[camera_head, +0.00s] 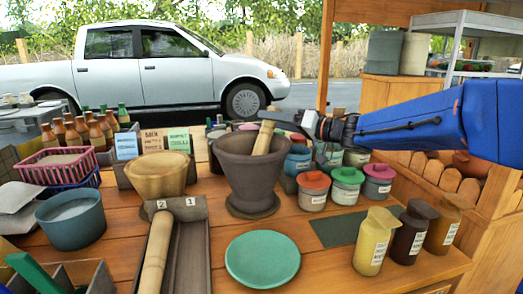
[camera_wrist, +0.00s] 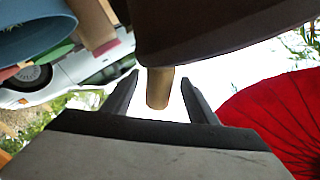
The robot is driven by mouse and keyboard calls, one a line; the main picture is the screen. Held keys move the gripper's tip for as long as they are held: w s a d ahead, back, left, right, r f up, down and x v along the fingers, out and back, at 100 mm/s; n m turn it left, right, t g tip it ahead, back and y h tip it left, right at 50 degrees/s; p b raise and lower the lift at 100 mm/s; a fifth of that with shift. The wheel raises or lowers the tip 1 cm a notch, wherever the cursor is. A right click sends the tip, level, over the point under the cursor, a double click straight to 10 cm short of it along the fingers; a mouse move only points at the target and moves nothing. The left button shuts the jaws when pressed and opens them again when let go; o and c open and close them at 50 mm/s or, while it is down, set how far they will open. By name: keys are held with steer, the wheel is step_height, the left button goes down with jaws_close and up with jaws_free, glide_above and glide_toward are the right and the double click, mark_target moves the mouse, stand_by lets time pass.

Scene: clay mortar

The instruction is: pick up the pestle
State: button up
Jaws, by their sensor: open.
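The tan pestle (camera_head: 263,139) leans in the dark brown clay mortar (camera_head: 252,170), its upper end sticking out above the rim. In the wrist view the pestle (camera_wrist: 158,88) shows between the two dark fingers, with a gap on each side. The mortar (camera_wrist: 215,30) fills the top of that view. My gripper (camera_head: 277,118) comes in from the right at the pestle's upper end, just above the mortar rim; it is open (camera_wrist: 160,78). The pestle's lower end is hidden inside the mortar.
A long wooden rod (camera_head: 156,252) lies in a grey divided tray (camera_head: 187,258) at front left. A wooden bowl (camera_head: 157,176) stands left of the mortar. Lidded jars (camera_head: 313,190) stand to the right, bottles (camera_head: 374,241) at front right. A green plate (camera_head: 262,260) lies in front.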

steer(key=shift+x, duration=2.55)
steer(key=shift+w+d+r, duration=0.1)
steer(key=shift+w+r, duration=0.05)
steer(key=shift+r, duration=0.1)
jaws_close()
